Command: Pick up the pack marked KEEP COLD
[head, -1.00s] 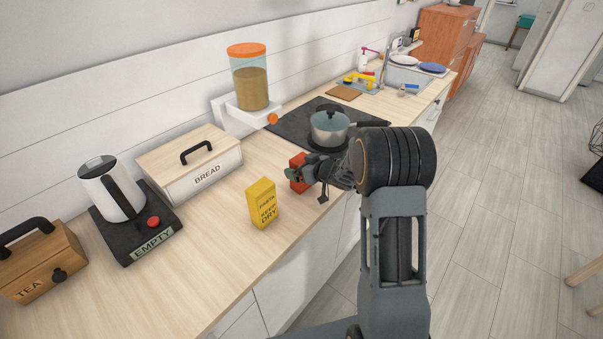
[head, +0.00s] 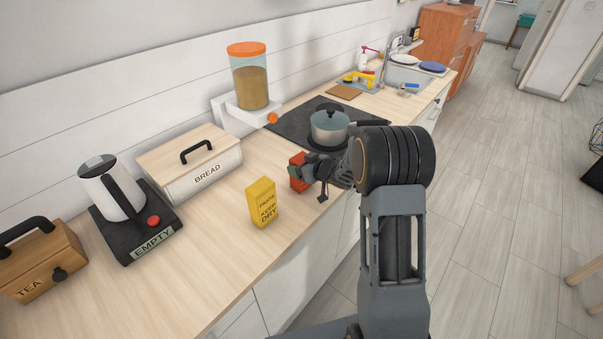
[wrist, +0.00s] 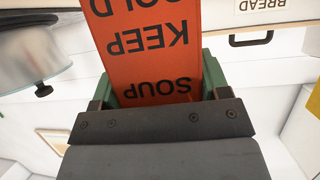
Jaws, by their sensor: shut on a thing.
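The pack marked KEEP COLD is a red-orange box (head: 298,172) that stands on the wooden counter in the head view, partly hidden by my gripper. In the wrist view the pack (wrist: 146,45) shows the words SOUP, KEEP and COLD upside down, with COLD cut off by the frame edge. My gripper (wrist: 157,85) is shut on it, with one green finger pad on each side. In the head view my gripper (head: 302,172) reaches the pack from the right. I cannot tell whether the pack's base touches the counter.
A yellow pasta box (head: 262,203) marked KEEP DRY stands left of the pack. A pot (head: 329,128) sits on the black hob behind it. A bread bin (head: 190,165), a kettle (head: 112,190) and a tea box (head: 40,262) stand along the counter. The front counter is partly clear.

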